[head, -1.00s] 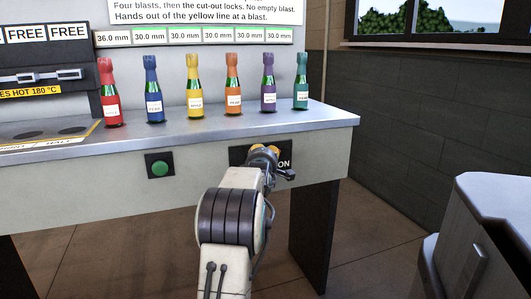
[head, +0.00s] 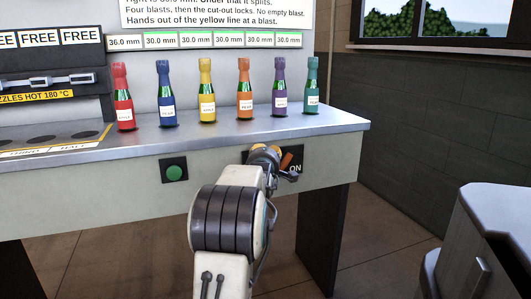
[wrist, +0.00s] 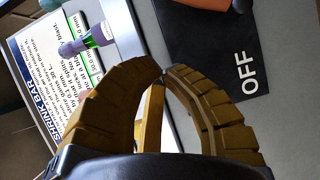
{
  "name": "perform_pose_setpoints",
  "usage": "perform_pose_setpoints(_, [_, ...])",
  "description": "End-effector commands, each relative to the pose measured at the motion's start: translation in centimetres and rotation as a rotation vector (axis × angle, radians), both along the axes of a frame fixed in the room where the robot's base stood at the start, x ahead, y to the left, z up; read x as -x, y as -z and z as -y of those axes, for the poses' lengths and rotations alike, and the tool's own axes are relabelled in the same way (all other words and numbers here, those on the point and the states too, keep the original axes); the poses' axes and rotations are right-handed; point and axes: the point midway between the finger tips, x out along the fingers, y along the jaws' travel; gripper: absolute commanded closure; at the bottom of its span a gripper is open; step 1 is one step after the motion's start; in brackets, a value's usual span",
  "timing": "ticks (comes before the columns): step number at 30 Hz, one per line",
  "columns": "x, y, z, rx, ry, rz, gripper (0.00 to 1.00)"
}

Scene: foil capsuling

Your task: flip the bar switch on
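The black switch plate (head: 299,157) is on the bench's front face, with "ON" readable at its right end in the head view. An orange-brown bar (head: 287,161) shows just left of "ON"; its exact setting is hard to tell. My gripper (head: 266,150) is in front of the plate's left part and hides it. In the wrist view the black plate (wrist: 205,45) shows "OFF" beyond the right finger. The gold-brown fingers of my gripper (wrist: 163,72) curve together and their tips meet, with nothing visibly held. The bar cannot be made out there.
A green button (head: 174,173) sits left of the plate. Several foil-topped bottles, such as the orange one (head: 244,90), stand on the bench (head: 335,122) above. A grey cabinet (head: 490,235) stands at the right. Floor is clear between them.

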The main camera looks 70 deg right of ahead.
Motion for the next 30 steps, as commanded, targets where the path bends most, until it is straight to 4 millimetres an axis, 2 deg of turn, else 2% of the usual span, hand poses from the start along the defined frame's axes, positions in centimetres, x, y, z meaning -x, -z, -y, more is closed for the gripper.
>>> perform_pose_setpoints(1, [0.2, -0.7, -0.6, 0.000, 0.001, 0.000, 1.00])
perform_pose_setpoints(15, [1.4, -1.6, -5.1, 0.001, 0.006, 0.000, 1.00])
perform_pose_setpoints(21, [1.6, -1.7, -6.0, -0.001, 0.007, 0.000, 1.00])
perform_pose_setpoints(30, [1.7, -1.7, -6.2, 0.001, 0.007, 0.000, 1.00])
